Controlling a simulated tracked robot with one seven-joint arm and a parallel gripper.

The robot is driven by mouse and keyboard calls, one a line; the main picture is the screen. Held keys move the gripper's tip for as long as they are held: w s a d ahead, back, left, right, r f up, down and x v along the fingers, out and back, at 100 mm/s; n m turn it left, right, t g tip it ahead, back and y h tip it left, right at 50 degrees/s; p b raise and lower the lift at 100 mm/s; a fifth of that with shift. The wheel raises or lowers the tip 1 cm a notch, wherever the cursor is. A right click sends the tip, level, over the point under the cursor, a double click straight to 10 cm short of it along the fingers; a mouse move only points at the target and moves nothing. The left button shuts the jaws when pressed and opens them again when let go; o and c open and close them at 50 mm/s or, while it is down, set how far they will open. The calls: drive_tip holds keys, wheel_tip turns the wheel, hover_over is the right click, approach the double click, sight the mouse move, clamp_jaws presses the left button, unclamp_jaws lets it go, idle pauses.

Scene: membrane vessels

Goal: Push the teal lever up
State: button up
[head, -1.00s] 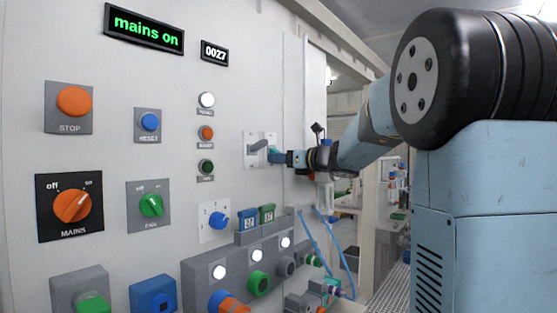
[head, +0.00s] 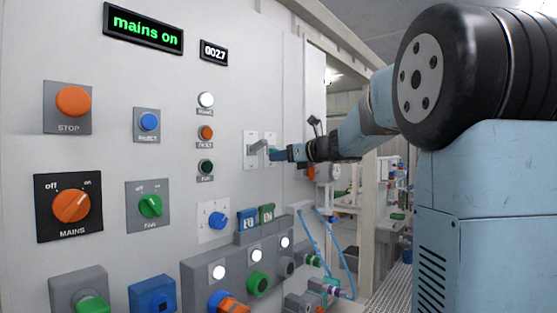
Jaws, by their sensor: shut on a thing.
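The teal lever (head: 273,155) sticks out from a pale plate on the panel, just right of a grey lever (head: 258,146) on its own plate. My gripper (head: 280,155) comes in from the right and is shut on the teal lever's end. The jaws hide part of the lever, so its exact tilt is hard to tell. The grey lever stands apart, close to the left of the jaws.
Left of the levers are a white lamp (head: 206,99), an orange lamp (head: 206,133) and a green lamp (head: 206,167). Below them are a blue knob (head: 219,221) and a sloped box (head: 206,260) with knobs. The panel's right edge lies behind my wrist.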

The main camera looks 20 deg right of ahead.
drive_tip(key=r+g+h, duration=0.1)
drive_tip(key=g+h, duration=0.1)
drive_tip(key=g, duration=0.1)
drive_tip(key=shift+s+r, duration=0.1)
drive_tip(key=shift+r, duration=0.3)
drive_tip(key=shift+r+g+h, duration=0.4)
drive_tip(key=shift+g+h, duration=0.3)
drive_tip(key=shift+g, duration=0.2)
drive_tip(key=shift+r+g+h, duration=0.4)
drive_tip(key=shift+g+h, duration=0.3)
drive_tip(key=shift+g, duration=0.2)
drive_tip(key=shift+r, duration=0.1)
drive_tip(key=o, duration=1)
drive_tip(key=shift+c, duration=0.2)
drive_tip(key=shift+d+r, duration=0.1)
drive_tip(key=shift+r, duration=0.1)
drive_tip(key=v, duration=1.3)
